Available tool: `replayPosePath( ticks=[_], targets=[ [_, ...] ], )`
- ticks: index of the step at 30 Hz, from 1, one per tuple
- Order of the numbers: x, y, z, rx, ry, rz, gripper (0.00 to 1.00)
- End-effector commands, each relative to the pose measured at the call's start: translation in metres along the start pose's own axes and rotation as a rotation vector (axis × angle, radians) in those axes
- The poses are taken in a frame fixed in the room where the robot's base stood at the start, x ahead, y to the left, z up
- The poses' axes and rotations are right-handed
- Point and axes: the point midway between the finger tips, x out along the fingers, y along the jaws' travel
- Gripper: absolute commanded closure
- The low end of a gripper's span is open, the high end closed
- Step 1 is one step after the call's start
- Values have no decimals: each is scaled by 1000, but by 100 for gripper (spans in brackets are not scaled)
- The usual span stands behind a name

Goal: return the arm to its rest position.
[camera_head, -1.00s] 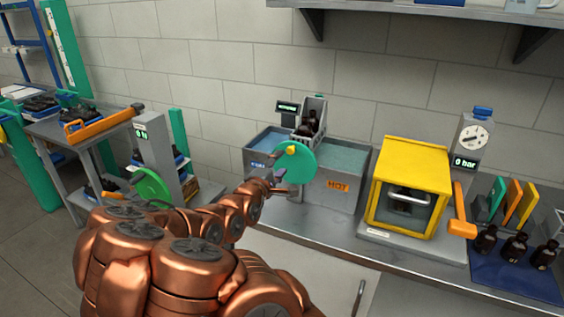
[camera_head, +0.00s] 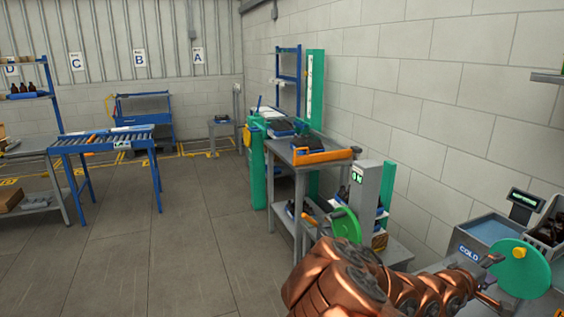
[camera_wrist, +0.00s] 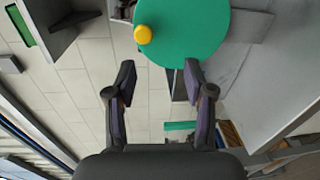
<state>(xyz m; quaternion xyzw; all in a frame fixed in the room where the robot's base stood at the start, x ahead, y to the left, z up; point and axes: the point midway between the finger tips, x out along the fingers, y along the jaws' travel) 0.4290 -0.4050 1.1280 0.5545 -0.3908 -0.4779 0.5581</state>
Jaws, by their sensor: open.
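My copper-coloured arm reaches from the bottom of the head view toward the right. My gripper (camera_wrist: 160,85) shows in the wrist view with its two dark fingers spread apart and nothing between them. In the head view my gripper (camera_head: 488,278) is small, beside the green disc (camera_head: 520,268) with a yellow knob. The same green disc (camera_wrist: 188,30) lies just beyond the fingertips in the wrist view. I cannot tell whether a finger touches it.
The cold basin (camera_head: 470,250) and a grey crate of dark bottles (camera_head: 548,232) stand at the right. A side table (camera_head: 305,165) bears an orange-handled item. A roller conveyor (camera_head: 105,142) stands at the left. The floor (camera_head: 170,260) between is clear.

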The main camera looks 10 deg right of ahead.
Motion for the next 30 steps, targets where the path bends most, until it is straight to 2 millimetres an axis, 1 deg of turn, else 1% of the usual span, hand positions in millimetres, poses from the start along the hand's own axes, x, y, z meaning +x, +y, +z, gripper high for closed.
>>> replayPosePath(
  ticks=[2,5,6,8,9,11,12,14,15,17,18,20,21,23,24,26,27,29,30],
  targets=[
    [-11,-14,-10,75,30,-99,47],
    [-36,-36,-27,189,72,-267,47],
    [-49,-47,-34,229,87,-341,47],
    [-70,-60,-43,289,104,-450,47],
    [-86,-68,-49,323,113,-522,47],
    [-112,-78,-56,368,123,-629,47],
    [-130,-84,-60,394,129,-698,47],
    [-158,-92,-64,424,130,-803,47],
    [-179,-97,-65,440,129,-873,47],
    [-209,-102,-64,455,122,-973,47],
    [-229,-104,-63,461,117,-1034,47],
    [-260,-106,-58,462,104,-1125,47],
    [-280,-108,-52,456,90,-1183,47],
    [-308,-107,-42,444,68,-1261,47],
    [-328,-107,-34,429,52,-1311,47],
    [-353,-106,-19,402,22,-1374,47],
    [-369,-104,-8,382,2,-1409,47],
    [-390,-101,12,345,-34,-1456,47],
    [-403,-99,26,317,-60,-1481,47]
  ],
)
